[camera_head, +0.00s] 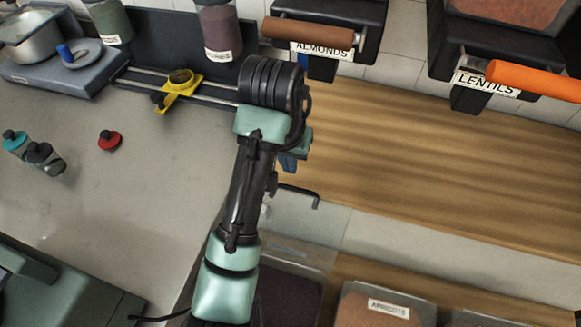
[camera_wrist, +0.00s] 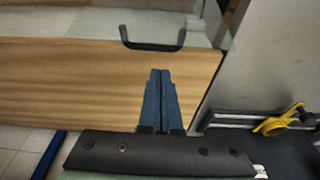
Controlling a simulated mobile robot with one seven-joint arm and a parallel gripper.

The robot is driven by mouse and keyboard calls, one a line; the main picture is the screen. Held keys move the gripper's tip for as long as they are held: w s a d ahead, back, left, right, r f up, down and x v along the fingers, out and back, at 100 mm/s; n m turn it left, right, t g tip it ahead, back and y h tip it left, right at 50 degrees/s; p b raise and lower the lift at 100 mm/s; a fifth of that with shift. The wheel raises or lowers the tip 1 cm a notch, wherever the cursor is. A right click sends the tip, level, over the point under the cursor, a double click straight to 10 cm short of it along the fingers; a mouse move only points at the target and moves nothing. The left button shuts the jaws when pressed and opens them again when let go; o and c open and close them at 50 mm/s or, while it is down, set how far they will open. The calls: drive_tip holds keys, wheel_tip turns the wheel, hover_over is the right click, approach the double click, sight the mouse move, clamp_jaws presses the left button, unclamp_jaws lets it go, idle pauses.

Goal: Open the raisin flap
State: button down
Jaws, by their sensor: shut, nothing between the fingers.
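My gripper (camera_wrist: 160,76) is shut and empty, its two blue fingers together. In the head view its fingers (camera_head: 290,163) show only partly, beside my arm. A dark bracket-shaped handle (camera_wrist: 152,47) lies just beyond the fingertips in the wrist view, with a gap in the picture between them. The handle (camera_head: 303,191) is also right of my arm in the head view. It seems to belong to a clear flap (camera_head: 303,222) over a bin of dark contents (camera_head: 290,298). No raisin label is readable. My arm hides part of this bin.
A bin labelled apricots (camera_head: 375,306) stands to the right of the dark bin. Almonds (camera_head: 308,33) and lentils (camera_head: 520,78) dispensers hang above a wooden surface (camera_head: 430,145). The grey counter (camera_head: 130,190) at left carries small bottles (camera_head: 42,157) and a yellow slider on rails (camera_head: 178,90).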

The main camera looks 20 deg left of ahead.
drive_tip(key=b+x, duration=0.1)
drive_tip(key=x, duration=0.7)
drive_tip(key=shift+w+f, duration=0.1)
drive_tip(key=shift+f, duration=0.1)
